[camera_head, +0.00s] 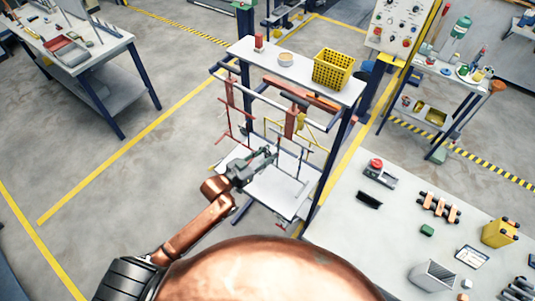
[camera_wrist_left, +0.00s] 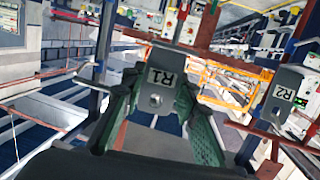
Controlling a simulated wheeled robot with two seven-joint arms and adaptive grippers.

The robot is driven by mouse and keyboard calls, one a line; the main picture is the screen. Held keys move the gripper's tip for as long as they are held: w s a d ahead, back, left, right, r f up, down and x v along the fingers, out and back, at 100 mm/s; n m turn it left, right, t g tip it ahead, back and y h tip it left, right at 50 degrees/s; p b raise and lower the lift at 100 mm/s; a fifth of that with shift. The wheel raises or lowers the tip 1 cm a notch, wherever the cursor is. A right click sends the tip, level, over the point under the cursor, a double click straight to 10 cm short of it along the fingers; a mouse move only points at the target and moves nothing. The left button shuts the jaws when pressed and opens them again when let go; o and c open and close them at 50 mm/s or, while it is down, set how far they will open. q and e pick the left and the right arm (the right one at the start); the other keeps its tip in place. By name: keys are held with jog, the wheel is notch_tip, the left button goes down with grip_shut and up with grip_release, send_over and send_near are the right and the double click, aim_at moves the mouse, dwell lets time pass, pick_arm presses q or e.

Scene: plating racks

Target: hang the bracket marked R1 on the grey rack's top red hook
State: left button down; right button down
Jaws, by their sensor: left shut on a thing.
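My left gripper (camera_head: 262,160) is in front of the rack stand and also shows in the left wrist view (camera_wrist_left: 163,95), where its green fingers are shut on the grey bracket marked R1 (camera_wrist_left: 158,92). The bracket's label faces the wrist camera and reads upside down; a round hole shows in it. A second grey bracket marked R2 (camera_wrist_left: 287,92) is to the right, apart from the gripper. The racks hang under the stand's shelf: a red one (camera_head: 229,105) at left and a yellow one (camera_head: 304,134) at right. I cannot clearly pick out the grey rack's top red hook. My right gripper is out of view.
A worktable (camera_head: 345,222) with several small parts is close at right. A dark-blue post (camera_head: 334,150) stands beside the racks. Floor at left is clear.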

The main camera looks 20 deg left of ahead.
pick_arm(q)
jog(key=shift+w+d, duration=0.15)
jog(key=shift+w, duration=0.15)
jog(key=shift+w+d, duration=0.15)
jog(key=shift+w, duration=0.3)
jog(key=shift+w, duration=0.15)
dwell(0.3)
jog(key=shift+w+d+f, duration=0.15)
jog(key=shift+w+f, duration=0.05)
jog(key=shift+w, duration=0.05)
jog(key=shift+w+d+f, duration=0.1)
jog(key=shift+w+f, duration=0.1)
jog(key=shift+w, duration=0.05)
jog(key=shift+w+f+b, duration=0.2)
jog(key=shift+f+b, duration=0.05)
jog(key=shift+b, duration=0.05)
dwell(0.6)
